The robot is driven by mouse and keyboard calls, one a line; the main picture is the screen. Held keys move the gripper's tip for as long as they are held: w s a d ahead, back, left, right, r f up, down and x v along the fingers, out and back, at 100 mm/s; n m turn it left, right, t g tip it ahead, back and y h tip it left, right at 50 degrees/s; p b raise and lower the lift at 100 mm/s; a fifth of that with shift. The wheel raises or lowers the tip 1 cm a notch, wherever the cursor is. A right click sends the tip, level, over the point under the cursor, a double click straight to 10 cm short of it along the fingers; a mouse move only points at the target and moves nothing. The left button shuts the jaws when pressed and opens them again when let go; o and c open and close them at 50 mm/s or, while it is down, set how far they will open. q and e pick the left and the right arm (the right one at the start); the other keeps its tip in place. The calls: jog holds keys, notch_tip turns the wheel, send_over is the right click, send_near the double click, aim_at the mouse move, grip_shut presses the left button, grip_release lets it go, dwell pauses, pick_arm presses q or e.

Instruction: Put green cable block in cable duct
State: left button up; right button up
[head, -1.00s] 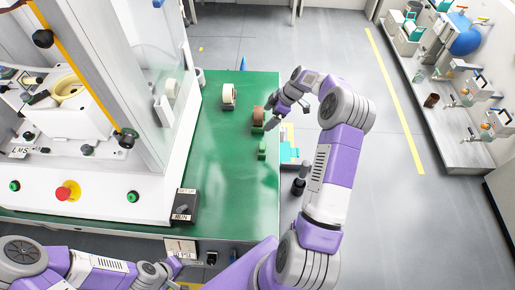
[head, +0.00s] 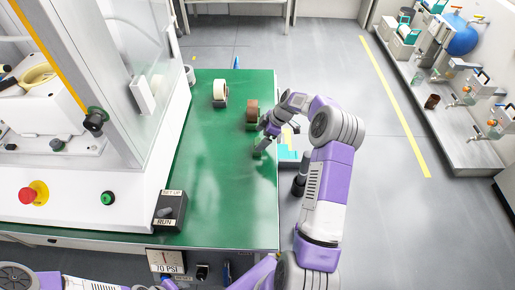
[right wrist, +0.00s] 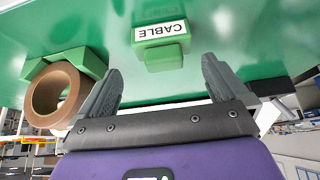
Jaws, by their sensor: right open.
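The green cable block (right wrist: 160,52) stands on the green table top and carries a white label reading CABLE in the right wrist view. My right gripper (right wrist: 162,85) is open, with its two fingers to either side of the block's line and the block beyond the fingertips, not held. In the head view the right gripper (head: 264,141) is low over the table's right edge and largely covers the block (head: 257,154). My left arm shows only at the bottom left, its gripper cut off or unclear. I cannot make out the cable duct.
A brown tape roll on a green holder (head: 252,110) stands close to the right gripper. A pale tape roll (head: 220,92) stands farther left. The white press (head: 80,190) fills the left, with a SET UP/RUN switch box (head: 171,209) at its corner. The table's middle is clear.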

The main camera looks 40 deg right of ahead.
aim_at(258, 141)
jog(key=x, duration=0.2)
jog(key=b+x, duration=0.1)
jog(key=x, duration=0.2)
jog(key=shift+s+a+b, duration=0.1)
jog(key=shift+s+b, duration=0.15)
jog(key=shift+b, duration=0.05)
jog(key=shift+r, duration=0.1)
jog(key=c, duration=1.1)
